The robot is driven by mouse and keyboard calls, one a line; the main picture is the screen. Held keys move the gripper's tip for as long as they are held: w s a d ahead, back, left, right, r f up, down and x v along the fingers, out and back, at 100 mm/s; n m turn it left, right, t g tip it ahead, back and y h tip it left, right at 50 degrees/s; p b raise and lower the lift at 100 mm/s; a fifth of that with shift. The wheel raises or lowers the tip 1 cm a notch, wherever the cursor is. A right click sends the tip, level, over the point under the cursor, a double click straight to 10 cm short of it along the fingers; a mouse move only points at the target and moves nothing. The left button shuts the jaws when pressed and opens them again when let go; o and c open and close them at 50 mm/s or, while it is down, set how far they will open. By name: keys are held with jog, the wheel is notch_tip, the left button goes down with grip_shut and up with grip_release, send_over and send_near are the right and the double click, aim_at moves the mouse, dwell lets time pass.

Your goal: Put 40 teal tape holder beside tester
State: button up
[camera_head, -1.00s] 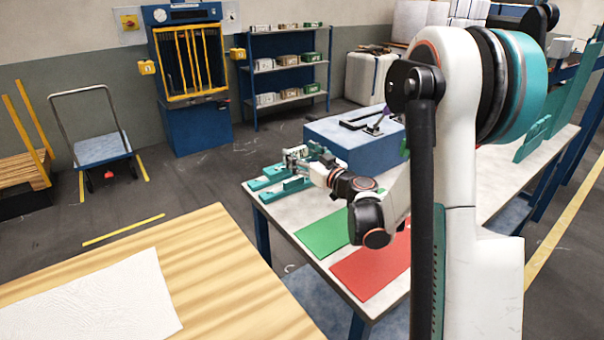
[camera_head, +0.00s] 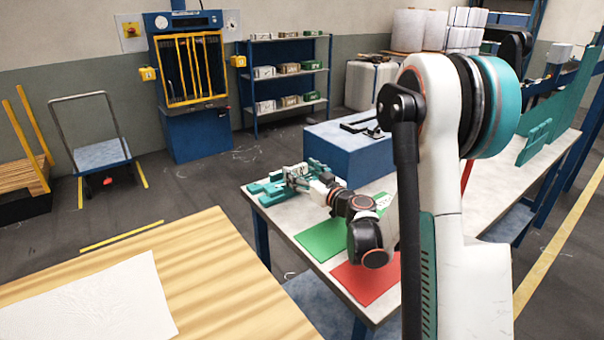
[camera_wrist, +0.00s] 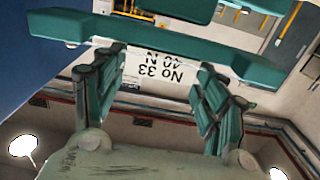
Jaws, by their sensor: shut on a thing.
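My gripper (camera_head: 298,175) is over the far left end of the grey worktable (camera_head: 298,218). In the wrist view its two fingers (camera_wrist: 158,95) stand on either side of a pale label reading "No 33" and "40 N", upside down. A long teal holder (camera_wrist: 150,42) spans that view beyond the fingers, and my gripper is shut on it. Other teal pieces (camera_head: 266,197) lie on the table just below and left of my gripper. A blue block (camera_head: 345,152) with a black handle-like part on top stands behind; I cannot tell whether it is the tester.
A green mat (camera_head: 322,238) and a red mat (camera_head: 368,281) lie at the table's near edge. A teal upright piece (camera_head: 535,142) stands at the far right. A wooden table (camera_head: 215,262) with a white sheet is in front left.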

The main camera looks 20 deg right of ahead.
jog(key=shift+f, duration=0.2)
jog(key=o, duration=1.1)
jog(key=shift+o, duration=0.2)
jog(key=shift+r, duration=0.15)
jog(key=shift+r+p, duration=0.6)
jog(key=shift+p, duration=0.05)
jog(key=s+d, duration=0.2)
jog(key=s, duration=0.9)
jog(key=shift+s+d+p, duration=0.15)
jog(key=shift+s+p, duration=0.25)
jog(key=shift+p, duration=0.05)
jog(key=shift+f, duration=0.1)
